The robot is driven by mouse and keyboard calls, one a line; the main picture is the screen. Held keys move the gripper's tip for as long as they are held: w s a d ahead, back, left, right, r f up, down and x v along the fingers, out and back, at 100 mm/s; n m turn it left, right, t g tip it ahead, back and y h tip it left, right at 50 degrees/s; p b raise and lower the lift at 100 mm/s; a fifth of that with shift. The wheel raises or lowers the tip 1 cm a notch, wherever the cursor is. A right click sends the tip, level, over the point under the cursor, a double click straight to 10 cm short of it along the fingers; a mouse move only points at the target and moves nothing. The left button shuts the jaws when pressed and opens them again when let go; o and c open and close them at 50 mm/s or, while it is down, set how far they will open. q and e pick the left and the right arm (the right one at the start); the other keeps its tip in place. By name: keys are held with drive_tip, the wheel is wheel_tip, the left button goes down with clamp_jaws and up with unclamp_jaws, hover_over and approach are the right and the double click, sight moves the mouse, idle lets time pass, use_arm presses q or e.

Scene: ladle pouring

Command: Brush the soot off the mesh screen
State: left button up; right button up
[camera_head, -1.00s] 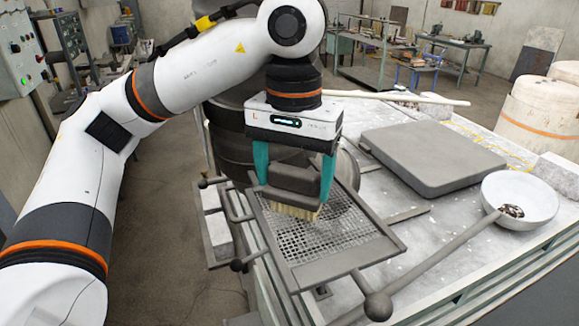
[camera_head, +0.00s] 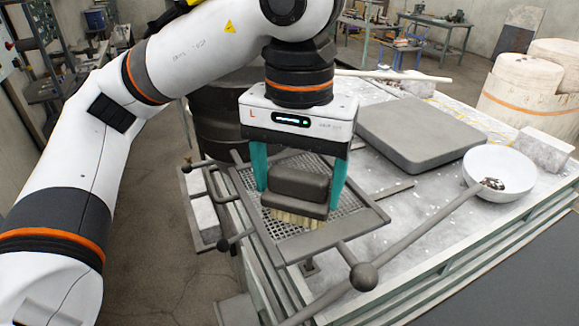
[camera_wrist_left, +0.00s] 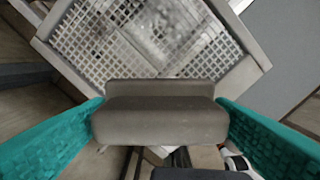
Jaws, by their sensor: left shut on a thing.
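My left gripper (camera_head: 297,188) is shut on a dark grey brush (camera_head: 298,184) and holds it by its block, with one teal finger on each side. Its pale bristles (camera_head: 293,218) point down at the near part of the mesh screen (camera_head: 345,218) and seem to touch it. In the left wrist view the brush (camera_wrist_left: 160,122) sits between the teal fingers, and the mesh (camera_wrist_left: 85,48) lies beyond it. Whitish-grey patches (camera_wrist_left: 160,30) show on or through the mesh there; I cannot tell which. The brush hides part of the screen. My right gripper is not in view.
A grey slab (camera_head: 420,133) lies on the pale worktable (camera_head: 395,215) behind the screen. A white bowl (camera_head: 505,163) with dark bits stands at the right. A long rod with a ball (camera_head: 364,276) crosses the front. A light wooden stick (camera_head: 395,75) lies at the back.

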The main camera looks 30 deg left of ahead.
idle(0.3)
use_arm(q)
wheel_tip(320, 180, up, 2)
drive_tip(key=shift+r+p, duration=0.25)
drive_tip(key=shift+p, duration=0.45)
drive_tip(key=shift+r, duration=1.8)
drive_tip(key=shift+r, duration=1.5)
